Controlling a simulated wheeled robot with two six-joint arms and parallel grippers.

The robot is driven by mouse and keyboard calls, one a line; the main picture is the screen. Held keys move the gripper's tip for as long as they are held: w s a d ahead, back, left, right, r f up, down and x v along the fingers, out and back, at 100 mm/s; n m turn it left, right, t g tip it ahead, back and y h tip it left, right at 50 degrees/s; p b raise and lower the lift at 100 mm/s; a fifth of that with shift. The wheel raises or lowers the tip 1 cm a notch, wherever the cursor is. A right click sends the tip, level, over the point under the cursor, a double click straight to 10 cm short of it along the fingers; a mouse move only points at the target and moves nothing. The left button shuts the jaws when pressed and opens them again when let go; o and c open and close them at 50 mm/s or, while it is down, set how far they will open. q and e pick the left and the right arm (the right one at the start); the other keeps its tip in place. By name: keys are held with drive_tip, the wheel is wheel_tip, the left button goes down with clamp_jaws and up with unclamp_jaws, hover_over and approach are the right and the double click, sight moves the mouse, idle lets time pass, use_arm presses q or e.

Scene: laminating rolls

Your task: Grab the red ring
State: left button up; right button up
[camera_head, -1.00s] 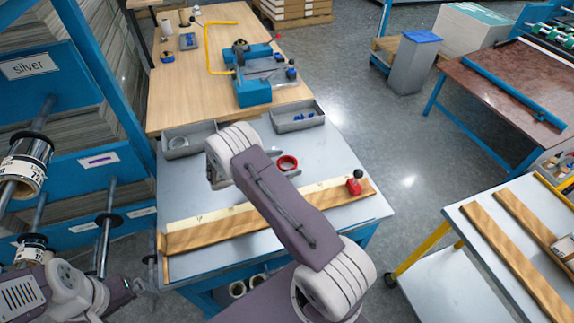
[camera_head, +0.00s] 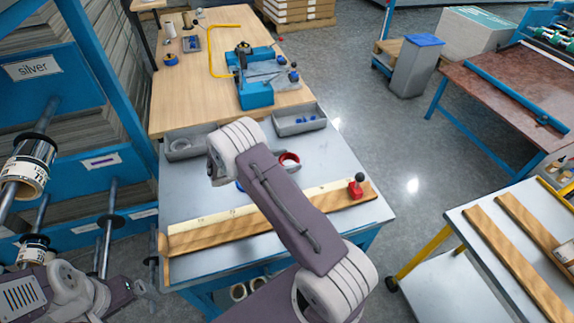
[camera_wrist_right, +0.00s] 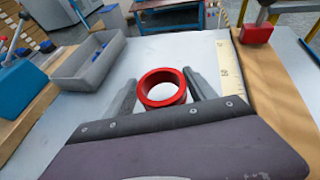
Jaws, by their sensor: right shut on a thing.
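The red ring (camera_head: 289,160) is a short, open red hoop over the grey-topped bench. In the right wrist view the red ring (camera_wrist_right: 147,89) sits between the two grey fingers of my right gripper (camera_wrist_right: 163,92). The fingers press on its left and right sides, and the bench top shows through its hole. In the head view my right arm hides most of my right gripper (camera_head: 287,165). My left gripper (camera_head: 143,289) is at the lower left, away from the ring, small and partly turned away.
A grey tray (camera_head: 300,120) with blue pieces and another grey tray (camera_head: 183,150) stand at the bench's far edge. A wooden board with a ruler (camera_head: 215,232) and a red block (camera_head: 356,189) lie at the near side. A blue machine (camera_head: 255,92) stands beyond.

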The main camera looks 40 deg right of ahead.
drive_tip(key=s+d+r, duration=0.6)
drive_tip(key=d+r, duration=0.2)
drive_tip(key=d, duration=0.1)
drive_tip(key=shift+s+d+r, duration=0.15)
drive_tip(key=shift+s+d, duration=0.1)
drive_tip(key=shift+s, duration=0.15)
